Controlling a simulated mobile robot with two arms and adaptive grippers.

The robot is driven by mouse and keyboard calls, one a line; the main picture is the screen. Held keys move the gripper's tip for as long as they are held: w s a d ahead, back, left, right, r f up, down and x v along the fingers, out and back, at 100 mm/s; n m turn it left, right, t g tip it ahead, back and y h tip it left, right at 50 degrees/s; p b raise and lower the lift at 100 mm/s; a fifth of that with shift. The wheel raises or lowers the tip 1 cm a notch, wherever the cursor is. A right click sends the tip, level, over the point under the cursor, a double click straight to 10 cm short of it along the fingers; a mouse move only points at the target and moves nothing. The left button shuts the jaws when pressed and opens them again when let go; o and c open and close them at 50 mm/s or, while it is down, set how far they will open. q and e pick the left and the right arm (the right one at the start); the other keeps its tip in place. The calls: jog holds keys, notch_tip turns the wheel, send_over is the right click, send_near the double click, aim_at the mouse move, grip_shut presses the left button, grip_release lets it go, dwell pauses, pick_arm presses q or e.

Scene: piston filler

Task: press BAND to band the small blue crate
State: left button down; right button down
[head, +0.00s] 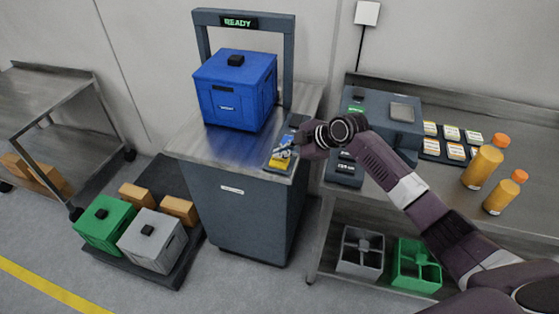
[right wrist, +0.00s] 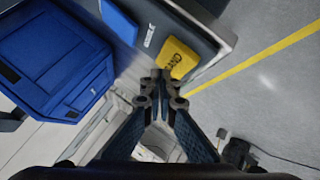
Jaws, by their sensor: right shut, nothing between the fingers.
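The small blue crate (head: 236,92) sits with its lid on under the arch of the banding machine. It also shows at the left of the right wrist view (right wrist: 50,62). A yellow button (head: 279,164) with dark lettering is at the front right corner of the machine's top; in the right wrist view (right wrist: 180,57) its lettering is too small and turned to read surely. My right gripper (right wrist: 162,75) is shut and empty, its fingertips close beside the yellow button. Whether they touch it I cannot tell. My left gripper is out of view.
The arch's display (head: 238,22) reads READY. A green crate (head: 103,222) and a grey crate (head: 152,240) stand on a low dark platform at left. A bench with orange-capped bottles (head: 482,166) and a dark device (head: 382,122) is at right, under my right arm.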

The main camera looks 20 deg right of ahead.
aim_at(281, 162)
jog(key=shift+f, duration=0.15)
dwell(0.6)
jog(key=shift+f+b, duration=0.3)
jog(key=shift+f+b, duration=0.4)
jog(key=shift+f, duration=0.1)
dwell(0.7)
jog(key=shift+r, duration=0.1)
jog(key=shift+r+p, duration=0.7)
jog(key=shift+r, duration=0.1)
notch_tip(281, 162, up, 5)
jog(key=p, duration=0.4)
jog(key=shift+r, duration=0.1)
dwell(0.4)
